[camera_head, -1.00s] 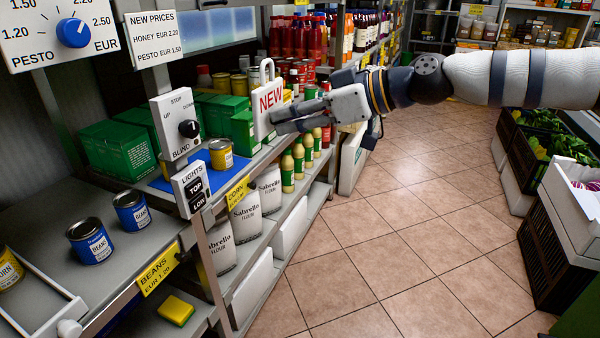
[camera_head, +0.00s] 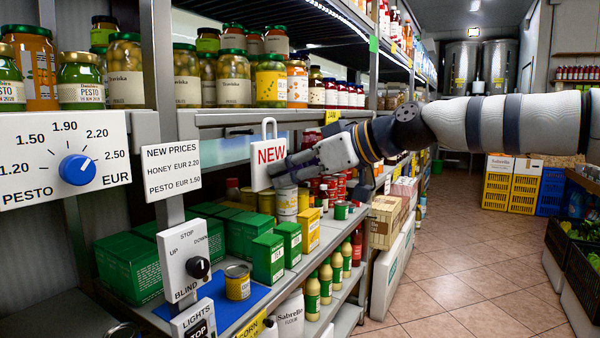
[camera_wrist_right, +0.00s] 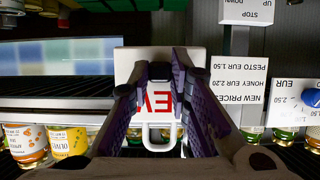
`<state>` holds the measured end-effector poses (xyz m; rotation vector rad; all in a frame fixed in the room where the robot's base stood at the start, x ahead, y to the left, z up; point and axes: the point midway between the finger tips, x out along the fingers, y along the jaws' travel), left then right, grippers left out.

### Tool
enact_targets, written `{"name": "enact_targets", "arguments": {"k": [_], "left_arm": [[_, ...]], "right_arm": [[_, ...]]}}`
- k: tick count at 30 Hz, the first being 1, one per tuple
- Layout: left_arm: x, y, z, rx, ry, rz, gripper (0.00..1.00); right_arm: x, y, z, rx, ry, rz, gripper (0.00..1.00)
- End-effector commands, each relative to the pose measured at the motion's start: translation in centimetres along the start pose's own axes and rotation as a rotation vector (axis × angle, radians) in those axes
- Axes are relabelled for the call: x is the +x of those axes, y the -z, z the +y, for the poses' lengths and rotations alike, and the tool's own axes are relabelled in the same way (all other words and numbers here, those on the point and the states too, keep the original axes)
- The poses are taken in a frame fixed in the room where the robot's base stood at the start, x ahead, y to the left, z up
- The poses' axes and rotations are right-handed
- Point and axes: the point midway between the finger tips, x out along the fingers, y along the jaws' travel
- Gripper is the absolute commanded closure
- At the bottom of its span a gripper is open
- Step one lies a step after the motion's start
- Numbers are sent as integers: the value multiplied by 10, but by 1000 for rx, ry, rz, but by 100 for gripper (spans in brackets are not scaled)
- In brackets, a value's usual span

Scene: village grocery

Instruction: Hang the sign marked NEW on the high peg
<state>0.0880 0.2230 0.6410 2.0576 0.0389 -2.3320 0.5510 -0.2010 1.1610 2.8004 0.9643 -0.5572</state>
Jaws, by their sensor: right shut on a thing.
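The white sign marked NEW (camera_head: 268,165), with red letters and a white loop handle on top, is held upright in front of the shelving in the head view. My right gripper (camera_head: 290,168) is shut on its right side, with the arm coming in from the right. In the right wrist view the fingers (camera_wrist_right: 172,80) frame the sign (camera_wrist_right: 130,65), which appears upside down and is partly hidden by them. The sign's loop (camera_wrist_right: 160,135) is free. I cannot make out the high peg in either view. My left gripper is not in view.
A shelf of jars (camera_head: 230,80) runs behind and above the sign. A price board (camera_head: 171,168), a pesto dial panel (camera_head: 66,160) and a blind switch box (camera_head: 190,262) stand left of it. Green boxes and tins (camera_head: 238,282) sit below. The tiled aisle (camera_head: 450,270) is open at right.

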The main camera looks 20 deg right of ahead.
Motion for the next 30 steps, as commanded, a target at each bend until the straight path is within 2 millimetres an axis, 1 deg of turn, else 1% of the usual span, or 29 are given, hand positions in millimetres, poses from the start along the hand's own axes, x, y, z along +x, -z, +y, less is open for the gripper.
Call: {"name": "enact_targets", "arguments": {"k": [11, 21, 24, 30], "left_arm": [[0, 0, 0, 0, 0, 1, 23], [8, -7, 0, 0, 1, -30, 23], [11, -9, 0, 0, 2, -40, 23], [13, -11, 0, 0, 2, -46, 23]], "right_arm": [[28, 9, 0, -1, 1, 0, 100], [55, 15, 0, 2, 1, -2, 100], [62, 14, 0, 2, 1, -3, 100], [68, 14, 0, 0, 1, -1, 100]]}}
